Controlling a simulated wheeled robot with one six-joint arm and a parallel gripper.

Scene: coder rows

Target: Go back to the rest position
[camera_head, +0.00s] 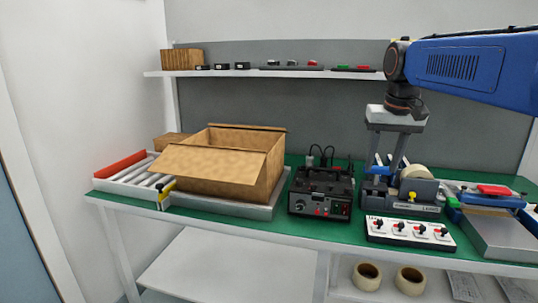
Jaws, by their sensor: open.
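My gripper (385,158) hangs from my blue arm at the upper right and points down. Its two grey fingers are apart, with nothing visible between them. In the picture, the fingertips overlap the back of a grey device (404,190) with a tan roll (416,171) beside them. I cannot tell whether they touch the device or hang in front of it.
An open cardboard box (215,173) stands left on the green-topped table (280,222), beside a roller conveyor (124,177). A shelf (270,73) with small items runs behind.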

